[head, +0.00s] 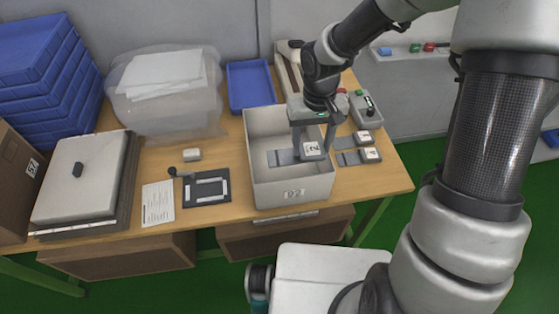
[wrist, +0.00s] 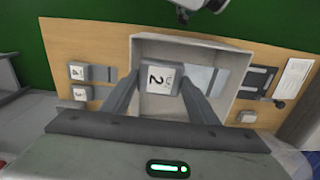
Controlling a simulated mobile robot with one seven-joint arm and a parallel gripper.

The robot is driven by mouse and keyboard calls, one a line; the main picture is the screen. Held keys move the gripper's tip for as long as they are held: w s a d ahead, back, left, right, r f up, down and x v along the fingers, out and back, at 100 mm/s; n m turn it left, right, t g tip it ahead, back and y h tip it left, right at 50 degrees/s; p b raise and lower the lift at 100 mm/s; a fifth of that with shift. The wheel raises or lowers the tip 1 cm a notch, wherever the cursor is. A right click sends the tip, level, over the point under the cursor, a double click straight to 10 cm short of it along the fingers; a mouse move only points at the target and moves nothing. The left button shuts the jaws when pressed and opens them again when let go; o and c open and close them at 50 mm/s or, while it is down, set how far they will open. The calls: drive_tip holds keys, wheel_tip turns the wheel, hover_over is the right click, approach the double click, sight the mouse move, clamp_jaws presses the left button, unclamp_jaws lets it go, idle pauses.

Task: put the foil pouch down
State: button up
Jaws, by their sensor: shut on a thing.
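The foil pouch (head: 284,157) shows as a flat silvery grey strip joined to a pale block end marked 2. My gripper (head: 312,152) points down into the open grey bin (head: 292,195), its fingers on either side of the block end. In the wrist view, the fingers (wrist: 158,90) close on that block, and the pouch's silvery part (wrist: 197,77) extends to the right inside the bin (wrist: 240,70). I cannot tell whether the pouch touches the bin floor.
Two similar numbered pieces (head: 370,154) lie on the table just right of the bin. A black framed plate (head: 207,200) and a paper sheet (head: 158,203) lie to its left. A blue tray (head: 250,84) and clear tub (head: 165,95) stand behind. The bin's walls surround the fingers.

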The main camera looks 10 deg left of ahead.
drive_tip(key=shift+s+a+f+b, duration=0.1)
drive_tip(key=shift+a+f+b, duration=0.1)
drive_tip(key=shift+f, duration=2)
drive_tip(key=shift+s+a+f+b, duration=0.15)
drive_tip(key=shift+a+f+b, duration=0.05)
drive_tip(key=shift+f, duration=1.95)
drive_tip(key=shift+s+a+f+b, duration=0.1)
drive_tip(key=shift+a+f+b, duration=0.1)
drive_tip(key=shift+f, duration=2)
drive_tip(key=shift+f+b, duration=0.65)
drive_tip(key=shift+b, duration=0.05)
drive_tip(key=o, duration=1)
drive_tip(key=shift+r, duration=0.1)
drive_tip(key=shift+o, duration=0.2)
